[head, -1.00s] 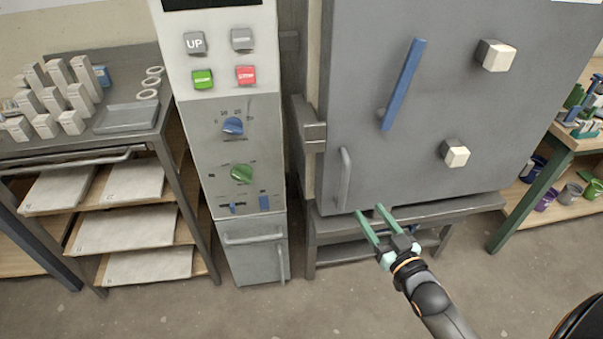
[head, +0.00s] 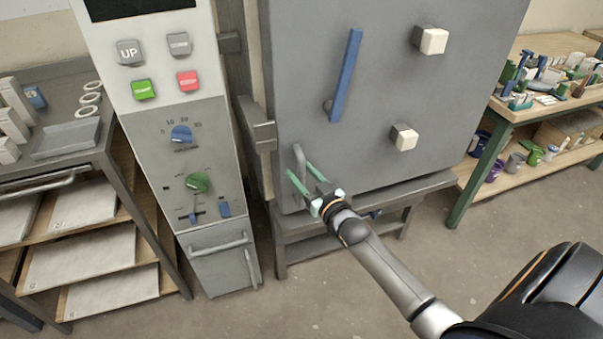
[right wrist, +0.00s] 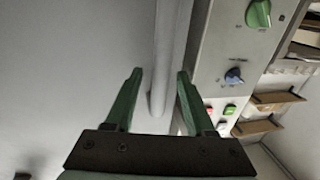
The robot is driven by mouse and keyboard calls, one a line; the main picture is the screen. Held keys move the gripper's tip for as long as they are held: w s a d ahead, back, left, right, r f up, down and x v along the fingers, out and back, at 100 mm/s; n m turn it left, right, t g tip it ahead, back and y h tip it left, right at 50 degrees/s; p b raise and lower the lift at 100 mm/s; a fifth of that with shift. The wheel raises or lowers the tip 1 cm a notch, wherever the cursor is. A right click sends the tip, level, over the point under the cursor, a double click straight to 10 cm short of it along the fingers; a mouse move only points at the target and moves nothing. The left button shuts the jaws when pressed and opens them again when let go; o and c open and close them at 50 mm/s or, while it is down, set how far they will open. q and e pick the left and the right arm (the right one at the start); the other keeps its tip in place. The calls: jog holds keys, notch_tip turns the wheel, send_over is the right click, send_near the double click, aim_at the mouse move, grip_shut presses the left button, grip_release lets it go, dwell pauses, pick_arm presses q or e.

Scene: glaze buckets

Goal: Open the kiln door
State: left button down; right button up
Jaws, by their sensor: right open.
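The grey kiln door (head: 385,95) is shut in the head view. It has a long blue lever (head: 346,75) and two pale square knobs on its face. A grey vertical bar handle (head: 299,165) sits at its lower left; the same handle (right wrist: 168,60) runs upright in the right wrist view. My right gripper (head: 300,174) is open at the handle's lower part. In the right wrist view, the handle lies between the two green fingers (right wrist: 158,78), with a gap on both sides. My left gripper is not in view.
The control panel (head: 165,110) with buttons and dials stands just left of the door. A rack (head: 100,180) with shelves and trays is farther left. A table (head: 540,105) with pots and tools stands at the right. The floor in front is clear.

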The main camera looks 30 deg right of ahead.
jog(key=shift+w, duration=0.25)
grip_shut()
dwell(0.3)
dwell(0.9)
